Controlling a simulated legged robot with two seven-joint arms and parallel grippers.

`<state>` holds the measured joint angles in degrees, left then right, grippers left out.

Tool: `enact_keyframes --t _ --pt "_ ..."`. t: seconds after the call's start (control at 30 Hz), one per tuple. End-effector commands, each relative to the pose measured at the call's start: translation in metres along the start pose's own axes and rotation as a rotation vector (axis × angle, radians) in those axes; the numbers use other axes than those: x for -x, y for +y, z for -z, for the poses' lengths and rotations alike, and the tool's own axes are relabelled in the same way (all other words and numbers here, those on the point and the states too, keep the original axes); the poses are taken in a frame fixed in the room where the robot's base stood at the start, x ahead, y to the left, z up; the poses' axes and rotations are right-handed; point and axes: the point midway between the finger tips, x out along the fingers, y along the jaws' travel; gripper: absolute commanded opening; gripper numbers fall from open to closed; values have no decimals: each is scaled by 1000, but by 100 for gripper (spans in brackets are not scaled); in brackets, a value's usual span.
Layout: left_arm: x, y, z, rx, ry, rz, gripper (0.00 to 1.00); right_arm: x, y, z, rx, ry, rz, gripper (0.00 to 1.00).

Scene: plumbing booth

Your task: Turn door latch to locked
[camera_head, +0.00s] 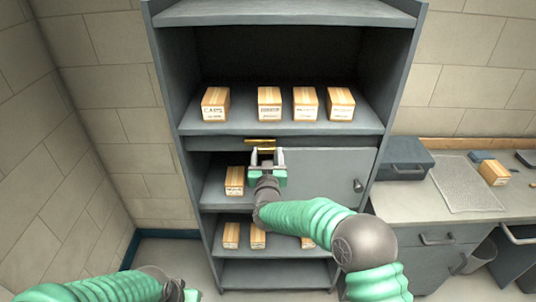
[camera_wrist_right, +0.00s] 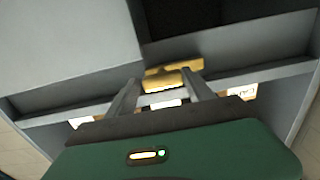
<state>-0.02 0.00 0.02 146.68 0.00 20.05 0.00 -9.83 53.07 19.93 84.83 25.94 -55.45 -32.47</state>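A grey door panel (camera_head: 325,172) covers the right part of the cabinet's middle shelf and has a small dark knob (camera_head: 357,185). A brass latch (camera_head: 262,142) sits on the frame at the top left of that door. It also shows in the right wrist view (camera_wrist_right: 173,74), roughly level. My right gripper (camera_head: 266,152) is just in front of and below the latch, with its fingers apart. In the right wrist view its fingertips (camera_wrist_right: 162,80) reach up near the brass; I cannot tell whether they touch it. My left gripper (camera_head: 190,294) shows only partly at the bottom edge.
The grey cabinet (camera_head: 192,142) holds several labelled wooden boxes on its shelves, including one (camera_head: 234,181) on the middle shelf left of my right gripper. At right, a workbench (camera_head: 400,195) carries a dark case (camera_head: 403,158) and a box (camera_head: 494,172).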

Motion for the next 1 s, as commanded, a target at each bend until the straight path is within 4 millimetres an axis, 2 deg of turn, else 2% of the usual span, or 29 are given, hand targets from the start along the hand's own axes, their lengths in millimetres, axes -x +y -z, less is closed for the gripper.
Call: enact_keyframes --t 0.03,0.4,0.43,0.77,1.0 --pt "0 0 0 0 0 0 36 0 1 0 0 0 -2 50" --pt "0 0 0 1 0 0 36 1 -1 0 -1 0 2 2" --pt "0 0 0 0 0 0 36 1 -1 0 -1 0 2 0" --pt "0 0 0 1 0 0 36 1 0 0 13 0 0 0" --pt "-2 0 0 1 0 0 36 1 0 0 110 1 1 0"
